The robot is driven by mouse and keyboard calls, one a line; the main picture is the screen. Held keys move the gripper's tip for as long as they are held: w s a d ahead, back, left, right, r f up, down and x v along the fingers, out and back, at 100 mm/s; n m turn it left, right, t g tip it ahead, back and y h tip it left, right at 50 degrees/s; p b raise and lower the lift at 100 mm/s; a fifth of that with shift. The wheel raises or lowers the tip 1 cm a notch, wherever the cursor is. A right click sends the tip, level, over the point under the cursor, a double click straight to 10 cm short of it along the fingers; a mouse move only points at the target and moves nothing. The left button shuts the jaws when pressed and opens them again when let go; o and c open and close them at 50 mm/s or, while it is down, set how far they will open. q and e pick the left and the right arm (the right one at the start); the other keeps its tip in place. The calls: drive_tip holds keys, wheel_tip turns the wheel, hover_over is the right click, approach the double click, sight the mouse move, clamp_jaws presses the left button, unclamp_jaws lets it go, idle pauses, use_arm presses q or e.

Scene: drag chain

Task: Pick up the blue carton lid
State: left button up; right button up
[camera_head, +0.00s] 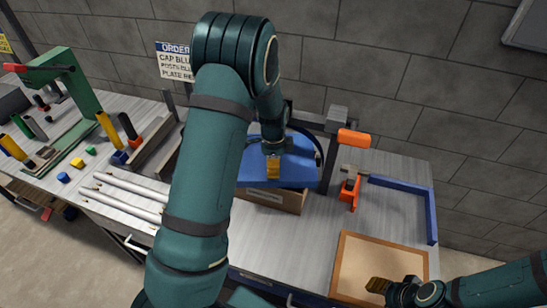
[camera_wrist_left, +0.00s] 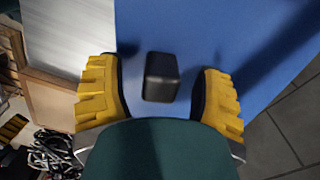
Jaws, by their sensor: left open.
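The blue carton lid (camera_head: 300,174) lies on top of a brown carton (camera_head: 290,203) on the bench in the head view, partly hidden by my left arm. The lid's blue surface (camera_wrist_left: 215,30) fills much of the left wrist view. A black block-like knob (camera_wrist_left: 161,77) stands on the lid. My left gripper (camera_head: 273,166) is open over the lid, and its yellow fingers (camera_wrist_left: 160,95) are on either side of the knob, with gaps on both sides. My right gripper (camera_head: 380,286) is over the front right of the bench; its opening is unclear.
A wood-framed brown tray (camera_head: 343,262) lies at the front right. A blue L-shaped bar (camera_head: 431,215), an orange clamp (camera_head: 349,192) and an orange cylinder (camera_head: 354,138) are right of the lid. White rods (camera_head: 122,205) and a green press (camera_head: 80,90) are to the left.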

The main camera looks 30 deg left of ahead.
use_arm(q)
drive_tip(key=shift+f, duration=0.7)
clamp_jaws()
drive_tip(key=shift+r, duration=0.1)
